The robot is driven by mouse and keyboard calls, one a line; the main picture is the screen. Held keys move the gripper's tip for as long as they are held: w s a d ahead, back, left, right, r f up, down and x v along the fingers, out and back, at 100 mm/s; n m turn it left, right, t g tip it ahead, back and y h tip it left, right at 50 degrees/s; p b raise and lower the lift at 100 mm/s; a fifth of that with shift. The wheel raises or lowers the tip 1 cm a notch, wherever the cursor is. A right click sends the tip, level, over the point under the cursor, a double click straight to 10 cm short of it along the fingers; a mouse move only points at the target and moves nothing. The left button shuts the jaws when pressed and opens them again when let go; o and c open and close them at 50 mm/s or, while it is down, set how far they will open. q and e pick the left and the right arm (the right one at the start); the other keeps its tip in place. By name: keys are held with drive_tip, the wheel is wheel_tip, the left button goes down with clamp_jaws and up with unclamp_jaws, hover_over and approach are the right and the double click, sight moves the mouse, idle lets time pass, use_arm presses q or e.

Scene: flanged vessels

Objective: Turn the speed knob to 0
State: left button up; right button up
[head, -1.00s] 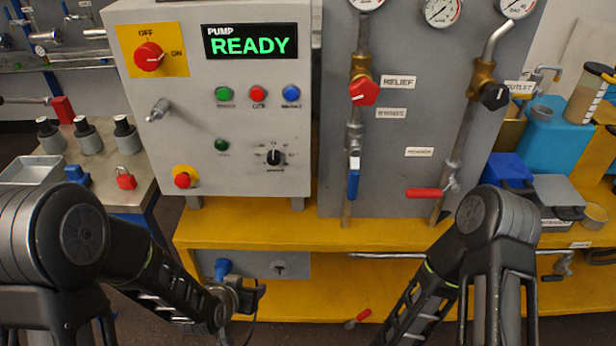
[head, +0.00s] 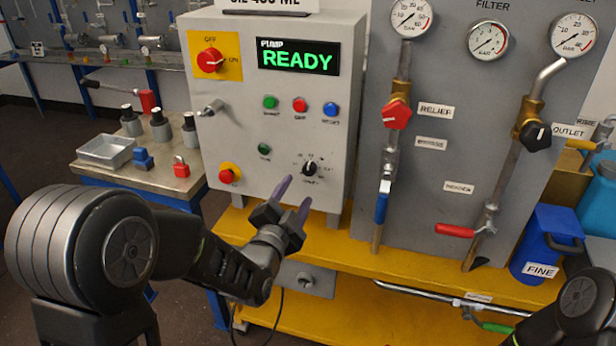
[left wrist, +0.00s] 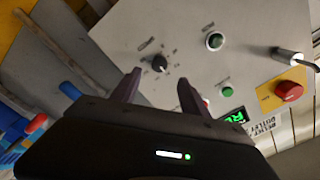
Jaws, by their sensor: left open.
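The speed knob (head: 310,168) is a small black dial with a white pointer, low on the right of the grey pump control box (head: 240,140). It also shows in the left wrist view (left wrist: 159,63), just beyond the fingers. My left gripper (head: 294,198) is open and empty, a little below and in front of the knob, not touching it. In the left wrist view its two fingers (left wrist: 158,88) point at the panel, with the knob nearer the left finger. The dial's marks are too small to read. My right gripper is not in view; only part of my right arm shows at the lower right.
The box carries a red rotary switch (head: 210,60), a red stop button (head: 229,172), several coloured buttons and a lit READY display (head: 298,57). A valve panel (head: 440,130) with gauges stands to the right. A yellow bench (head: 330,245) runs underneath.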

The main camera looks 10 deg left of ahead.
sight(307, 173)
use_arm(q)
drive_tip(key=w, duration=0.7)
drive_tip(key=shift+w+d+f+p, duration=0.1)
drive_tip(key=shift+w+d+p, duration=0.1)
drive_tip(key=shift+w+p, duration=0.15)
drive_tip(key=shift+c, duration=0.4)
clamp_jaws()
